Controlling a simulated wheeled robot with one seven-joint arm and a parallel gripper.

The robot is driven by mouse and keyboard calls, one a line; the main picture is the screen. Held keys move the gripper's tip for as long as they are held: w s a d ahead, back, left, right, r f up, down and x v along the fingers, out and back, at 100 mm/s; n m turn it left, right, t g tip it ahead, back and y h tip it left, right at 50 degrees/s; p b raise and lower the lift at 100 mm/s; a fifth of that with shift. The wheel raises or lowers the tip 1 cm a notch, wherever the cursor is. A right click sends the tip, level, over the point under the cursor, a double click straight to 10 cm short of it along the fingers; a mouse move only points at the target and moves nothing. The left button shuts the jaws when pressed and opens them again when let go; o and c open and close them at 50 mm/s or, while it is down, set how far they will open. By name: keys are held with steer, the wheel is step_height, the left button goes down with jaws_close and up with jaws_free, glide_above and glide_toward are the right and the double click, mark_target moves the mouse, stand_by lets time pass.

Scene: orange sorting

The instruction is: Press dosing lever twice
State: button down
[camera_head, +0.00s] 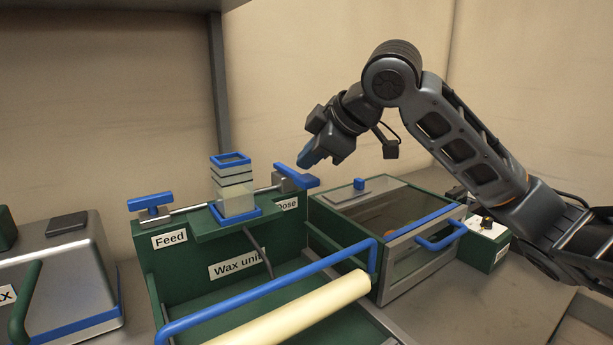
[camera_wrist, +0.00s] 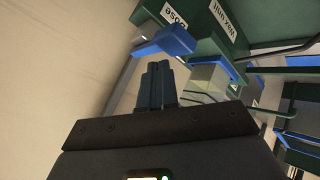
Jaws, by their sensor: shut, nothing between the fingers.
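The green wax unit (camera_head: 190,262) stands in the middle of the head view. Its dosing lever (camera_head: 298,178) has a blue bar handle at the right end, by the "Dose" label (camera_head: 287,204). The blue lever handle (camera_wrist: 175,41) also shows in the wrist view, just beyond my fingertips. My gripper (camera_head: 304,163) is shut and empty, a little above the dosing lever, pointing down and to the left. In the wrist view my gripper's fingers (camera_wrist: 157,66) are together. I cannot tell whether they touch the lever.
A blue Feed lever (camera_head: 150,202) is at the unit's left end. A clear hopper (camera_head: 235,190) stands between the levers. A glass-topped box (camera_head: 355,225) with a blue handle is to the right. A cream roller (camera_head: 305,312) and a blue rail (camera_head: 265,290) lie in front.

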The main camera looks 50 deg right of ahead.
steer(key=shift+r, duration=0.1)
step_height(320, 180, up, 5)
steer(key=p, duration=0.4)
stand_by(2.5)
steer(key=shift+d+r+n+h+p, duration=0.15)
steer(key=shift+r+n+p, duration=0.45)
steer(key=shift+n+p, duration=1.7)
steer(key=shift+a+r+n+h+p, duration=0.15)
steer(key=shift+r+n+p, duration=0.7)
steer(key=shift+n, duration=2.45)
steer(key=shift+d+r+n+h+p, duration=0.2)
steer(key=shift+r+n+p, duration=0.1)
steer(key=shift+n+p, duration=2.15)
steer(key=shift+f+n+b, duration=0.1)
steer(key=shift+n+b, duration=0.25)
steer(key=shift+b, duration=0.15)
